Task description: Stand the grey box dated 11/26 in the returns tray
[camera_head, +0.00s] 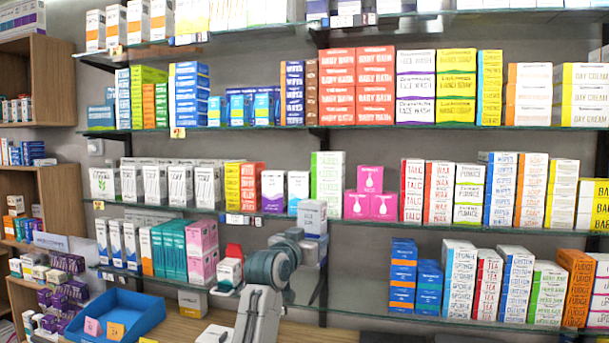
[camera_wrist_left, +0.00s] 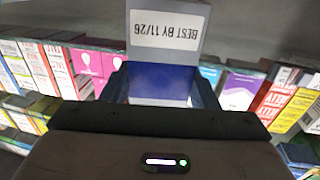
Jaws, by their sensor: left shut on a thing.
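My left gripper (camera_head: 304,241) is shut on a grey box (camera_head: 312,217) and holds it up in front of the middle shelves. In the left wrist view, the gripper (camera_wrist_left: 162,92) has the grey box (camera_wrist_left: 165,45) between its fingers. The box's grey face reads "BEST BY 11/26", upside down in that picture, with a dark blue band below. A blue tray (camera_head: 122,305), which looks like the returns tray, stands on the counter at the lower left. My right gripper is not in view.
Glass shelves (camera_head: 420,222) full of medicine boxes line the wall behind my gripper. A small white box with a red item (camera_head: 230,270) stands near my left arm. Purple boxes (camera_head: 72,292) are left of the tray. The wooden counter (camera_head: 180,328) has some bare room right of the tray.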

